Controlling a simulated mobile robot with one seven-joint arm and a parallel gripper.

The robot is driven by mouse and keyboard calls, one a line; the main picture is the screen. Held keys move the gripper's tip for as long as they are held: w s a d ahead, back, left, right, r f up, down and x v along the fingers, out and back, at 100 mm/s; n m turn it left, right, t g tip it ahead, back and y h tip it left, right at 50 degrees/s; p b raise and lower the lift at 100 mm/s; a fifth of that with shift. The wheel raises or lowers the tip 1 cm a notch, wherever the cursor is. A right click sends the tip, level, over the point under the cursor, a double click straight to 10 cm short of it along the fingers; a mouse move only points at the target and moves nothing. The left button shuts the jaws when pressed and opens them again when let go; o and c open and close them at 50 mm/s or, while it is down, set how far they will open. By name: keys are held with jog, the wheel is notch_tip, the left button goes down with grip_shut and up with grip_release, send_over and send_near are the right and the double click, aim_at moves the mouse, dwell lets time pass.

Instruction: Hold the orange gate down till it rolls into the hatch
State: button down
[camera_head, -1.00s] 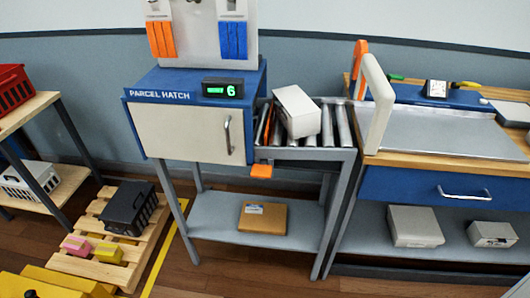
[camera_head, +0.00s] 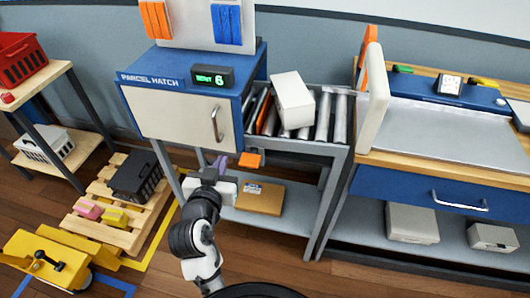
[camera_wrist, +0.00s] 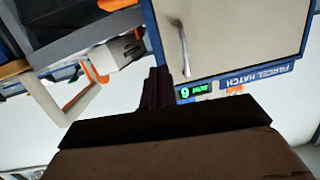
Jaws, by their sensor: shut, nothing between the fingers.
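The orange gate shows as a thin slanted orange strip (camera_head: 263,113) across the rollers beside the hatch, with an orange tab (camera_head: 250,159) jutting out at the front. A white parcel (camera_head: 292,100) lies on the rollers just right of the strip. The parcel hatch (camera_head: 173,113) is a blue cabinet with a cream door, which is shut. My gripper (camera_head: 220,164) is shut and empty, just left of the tab and a little below it, apart from it. The wrist view shows its dark fingers (camera_wrist: 157,87) near the door handle (camera_wrist: 182,48).
A green-lit display (camera_head: 213,76) showing 6 sits on the hatch. The metal door handle (camera_head: 217,124) sticks out above my gripper. A brown box (camera_head: 260,197) lies on the shelf below. A tall cream panel (camera_head: 373,98) stands at the right end of the rollers.

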jog(key=shift+m+g+h, duration=0.5)
jog(key=shift+g+h, duration=0.1)
jog(key=shift+h, duration=0.1)
jog(key=d, duration=0.1)
jog(key=d+f, duration=0.2)
jog(key=shift+s+d, duration=0.25)
jog(key=shift+s, duration=0.15)
jog(key=shift+w, duration=0.1)
